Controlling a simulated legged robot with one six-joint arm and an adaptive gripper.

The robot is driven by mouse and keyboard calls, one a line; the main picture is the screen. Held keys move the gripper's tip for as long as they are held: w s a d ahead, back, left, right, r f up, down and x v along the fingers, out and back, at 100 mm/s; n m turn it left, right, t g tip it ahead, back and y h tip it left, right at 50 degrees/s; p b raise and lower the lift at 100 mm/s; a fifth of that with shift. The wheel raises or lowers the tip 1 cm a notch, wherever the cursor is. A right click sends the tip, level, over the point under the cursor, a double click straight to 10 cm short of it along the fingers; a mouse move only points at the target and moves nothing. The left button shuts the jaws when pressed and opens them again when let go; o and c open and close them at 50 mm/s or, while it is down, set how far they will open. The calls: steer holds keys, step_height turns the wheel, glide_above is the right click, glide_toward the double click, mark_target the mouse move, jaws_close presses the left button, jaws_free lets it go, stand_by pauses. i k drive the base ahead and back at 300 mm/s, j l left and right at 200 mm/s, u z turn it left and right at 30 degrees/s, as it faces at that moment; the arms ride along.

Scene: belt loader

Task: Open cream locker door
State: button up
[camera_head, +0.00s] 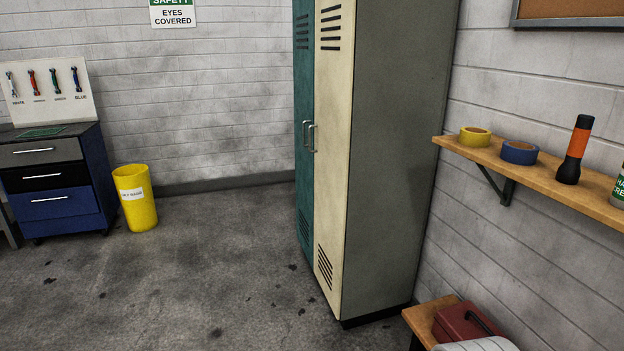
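The cream locker door (333,190) is the nearer of two tall narrow doors on a grey locker (395,150) in the middle of the head view. It looks shut, with vent slots at top and bottom. Its silver handle (313,138) is on its left edge, about halfway up. The teal locker door (303,80) stands beside it on the left, also looking shut, with its own handle (305,134). I see the doors at a steep angle. My gripper is not in view.
A wooden wall shelf (540,178) with tape rolls and a flashlight (575,150) juts out at right. Below it, a red toolbox (466,322) sits on a low bench (428,316). A yellow bin (136,198) and blue cabinet (55,180) stand at left. The floor before the doors is clear.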

mark_target(334, 20)
steer(key=i+j, duration=0.15)
steer(key=i, duration=0.35)
steer(key=i+j+z, duration=0.1)
steer(key=i, duration=0.45)
steer(key=i+j, duration=0.2)
steer(key=i, duration=0.3)
steer(key=i+j+z, duration=0.1)
steer(key=i, duration=0.45)
steer(key=i+j, duration=0.3)
steer(key=i, duration=0.2)
steer(key=i+j+z, duration=0.15)
steer(key=i, duration=0.35)
